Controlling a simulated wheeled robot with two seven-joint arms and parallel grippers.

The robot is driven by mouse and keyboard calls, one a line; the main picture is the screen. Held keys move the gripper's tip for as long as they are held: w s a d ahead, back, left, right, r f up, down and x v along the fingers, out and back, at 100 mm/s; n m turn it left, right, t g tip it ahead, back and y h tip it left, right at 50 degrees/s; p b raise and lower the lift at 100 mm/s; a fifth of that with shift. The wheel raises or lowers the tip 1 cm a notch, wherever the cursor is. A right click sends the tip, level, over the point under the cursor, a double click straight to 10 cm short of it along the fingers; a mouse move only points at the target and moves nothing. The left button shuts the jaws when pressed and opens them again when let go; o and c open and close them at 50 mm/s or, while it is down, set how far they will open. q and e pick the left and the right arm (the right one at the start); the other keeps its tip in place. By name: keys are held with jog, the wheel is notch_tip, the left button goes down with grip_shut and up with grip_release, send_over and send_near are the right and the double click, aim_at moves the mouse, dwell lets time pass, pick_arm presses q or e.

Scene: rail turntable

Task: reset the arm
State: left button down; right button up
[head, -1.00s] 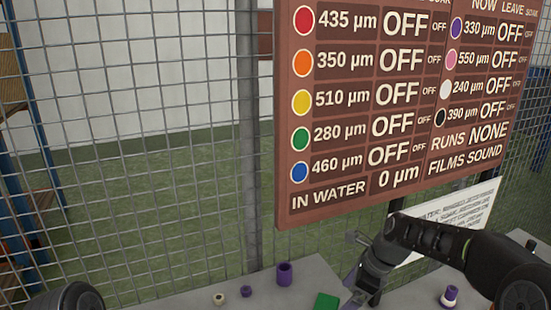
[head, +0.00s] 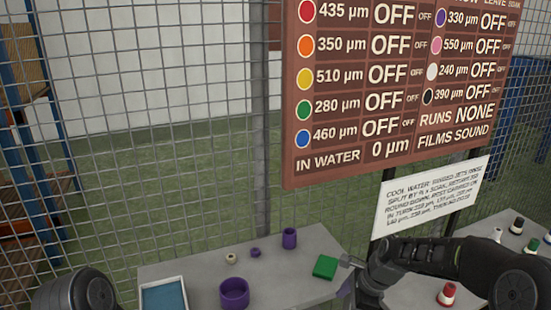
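My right arm comes in from the right, and its gripper (head: 350,284) is low at the frame's bottom, over the grey table beside a green block (head: 325,267). Its fingers are partly hidden and dark, so I cannot tell whether they are open or shut. A purple patch shows at the gripper, and I cannot tell whether it is held or behind. Only a rounded dark part of my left arm shows at the bottom left; the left gripper is out of view.
The table holds a purple cylinder (head: 289,238), a purple bowl (head: 234,292), small rings, and a blue-filled tray (head: 163,294). A red-and-white piece (head: 447,293) and several small pieces stand at the right. A brown sign board (head: 390,90) and wire fence stand behind.

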jog(key=s+a+f+n, duration=0.35)
jog(key=s+f, duration=0.25)
jog(key=f, duration=0.2)
jog(key=s+a+f+n, duration=0.2)
jog(key=s+f+n, duration=0.35)
jog(key=f, duration=0.25)
jog(key=s+a+f+n, duration=0.2)
jog(key=s+f+n, duration=0.1)
jog(key=s, duration=0.5)
jog(key=s+a+f+n+g, duration=0.1)
jog(key=s+a+f+n, duration=0.1)
jog(key=s+n, duration=0.4)
jog(key=shift+s+a+f, duration=0.25)
jog(key=shift+s+f, duration=0.55)
jog(key=shift+s, duration=0.45)
